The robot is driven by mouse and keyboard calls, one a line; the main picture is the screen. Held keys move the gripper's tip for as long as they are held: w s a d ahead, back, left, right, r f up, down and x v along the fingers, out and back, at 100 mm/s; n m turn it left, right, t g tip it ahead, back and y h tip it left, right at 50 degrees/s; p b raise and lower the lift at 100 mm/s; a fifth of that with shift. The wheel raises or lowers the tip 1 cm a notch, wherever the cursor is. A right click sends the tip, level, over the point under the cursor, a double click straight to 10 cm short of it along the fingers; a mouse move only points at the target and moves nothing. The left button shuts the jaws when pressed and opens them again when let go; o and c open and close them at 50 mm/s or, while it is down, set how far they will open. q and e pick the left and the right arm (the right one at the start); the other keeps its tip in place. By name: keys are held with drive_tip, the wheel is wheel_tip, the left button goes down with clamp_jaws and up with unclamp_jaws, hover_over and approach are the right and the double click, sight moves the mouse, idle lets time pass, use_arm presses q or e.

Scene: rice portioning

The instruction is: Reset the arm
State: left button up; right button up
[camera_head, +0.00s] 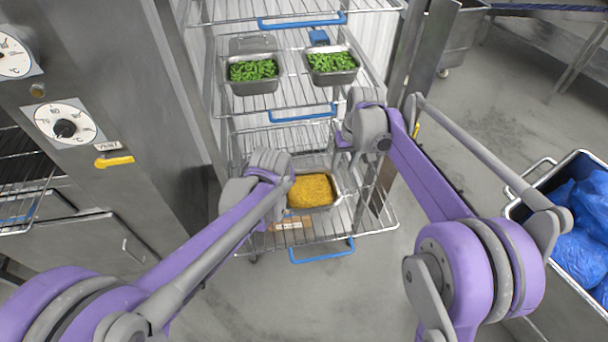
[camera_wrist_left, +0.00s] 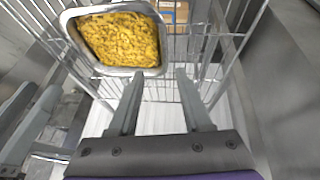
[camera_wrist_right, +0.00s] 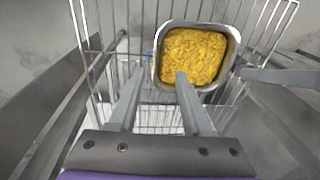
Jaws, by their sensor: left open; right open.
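A steel pan (camera_head: 312,209) of yellow rice (camera_head: 313,190) sits on a lower wire shelf of the rack, between my two arms. My right gripper (camera_head: 343,141) is over the rack near the pan's upper right, partly hidden by its wrist. In the right wrist view its fingers (camera_wrist_right: 160,78) are apart with nothing between them, and the rice (camera_wrist_right: 193,56) shows beyond their tips. My left gripper is hidden behind its own arm in the head view. In the left wrist view its fingers (camera_wrist_left: 160,80) are apart and empty, with the rice (camera_wrist_left: 120,40) to the upper left.
Two steel pans of green vegetables (camera_head: 253,70) (camera_head: 332,62) stand on a higher shelf. An oven with dials (camera_head: 66,128) is at the left. A bin of blue bags (camera_head: 580,225) is at the right. Open floor (camera_head: 480,130) lies right of the rack.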

idle(0.3)
drive_tip(key=s+d+r+m+t, duration=0.1)
drive_tip(key=s+d+r, duration=0.15)
drive_tip(key=s, duration=0.35)
drive_tip(key=s+d+r+t, duration=0.1)
drive_tip(key=s+d+r, duration=0.15)
drive_tip(key=s, duration=0.45)
use_arm(q)
drive_tip(key=s+a+r+m, duration=0.1)
drive_tip(key=s+a, duration=0.3)
drive_tip(key=s, duration=0.8)
drive_tip(key=s+a+r+m, duration=0.1)
drive_tip(key=s+a, duration=0.4)
drive_tip(key=s, duration=0.6)
drive_tip(key=shift+s+r+m, duration=0.2)
drive_tip(key=shift+s+m, duration=0.15)
drive_tip(key=shift+m, duration=0.15)
use_arm(e)
drive_tip(key=s+d+f+m+t, duration=0.1)
drive_tip(key=s+d+f, duration=0.1)
drive_tip(key=s, duration=0.5)
drive_tip(key=s+d+f+t+h, duration=0.1)
drive_tip(key=s+d+f+t, duration=0.1)
drive_tip(key=s, duration=0.6)
drive_tip(key=shift+s+d+f+m, duration=0.25)
drive_tip(key=shift+d+f+m, duration=0.15)
drive_tip(key=shift+f, duration=0.15)
